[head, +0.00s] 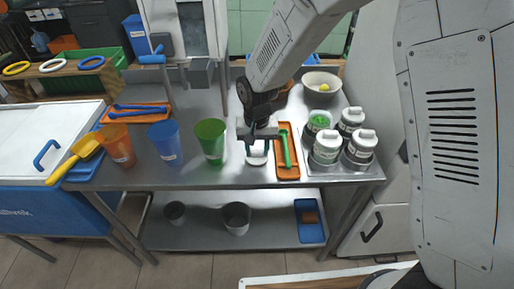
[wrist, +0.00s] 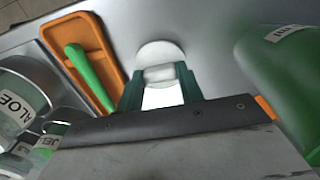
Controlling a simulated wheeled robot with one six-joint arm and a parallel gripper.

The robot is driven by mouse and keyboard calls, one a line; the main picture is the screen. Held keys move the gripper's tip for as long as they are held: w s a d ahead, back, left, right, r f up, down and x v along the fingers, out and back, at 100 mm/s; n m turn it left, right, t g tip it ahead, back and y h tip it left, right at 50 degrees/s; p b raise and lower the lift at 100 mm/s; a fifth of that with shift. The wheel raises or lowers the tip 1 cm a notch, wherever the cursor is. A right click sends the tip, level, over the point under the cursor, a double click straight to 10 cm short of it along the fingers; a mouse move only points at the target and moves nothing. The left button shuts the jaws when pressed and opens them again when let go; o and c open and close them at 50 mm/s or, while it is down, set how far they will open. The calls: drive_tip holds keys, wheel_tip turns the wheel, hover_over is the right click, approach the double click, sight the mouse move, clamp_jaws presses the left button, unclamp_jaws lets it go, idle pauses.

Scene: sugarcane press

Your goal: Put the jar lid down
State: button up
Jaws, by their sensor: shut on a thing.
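The jar lid (head: 257,158) is white and round with a raised handle. It is under my gripper (head: 258,143) in the head view, over the steel table between the green cup and the orange tray. In the wrist view my gripper (wrist: 159,76) is shut on the handle of the lid (wrist: 160,50), with a green finger on each side. The lid looks level and close to the table top; I cannot tell whether it touches. An uncovered jar (head: 319,121) with green contents stands to the right among several lidded jars (head: 327,147).
An orange tray (head: 281,171) with a green spoon (head: 285,148) lies just right of the lid. A green cup (head: 211,141) stands to the left, then a blue cup (head: 165,143) and an orange cup (head: 118,145). A bowl (head: 322,82) is behind the jars.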

sight(257, 151)
drive_tip(key=shift+f, duration=0.2)
drive_tip(key=o, duration=0.9)
drive_tip(key=shift+o, duration=0.2)
drive_tip(key=shift+r, duration=0.15)
wheel_tip(257, 151, up, 12)
drive_tip(key=shift+r, duration=0.1)
drive_tip(key=s+d+r, duration=0.5)
drive_tip(key=d+r, duration=0.3)
drive_tip(key=d, duration=0.1)
drive_tip(key=s+d+r, duration=0.2)
drive_tip(key=s+d, duration=0.5)
drive_tip(key=s, duration=0.4)
drive_tip(key=s+d+r+t, duration=0.1)
drive_tip(key=s+d+r, duration=0.2)
drive_tip(key=s+d, duration=0.4)
drive_tip(key=s, duration=0.4)
drive_tip(key=shift+s, duration=0.2)
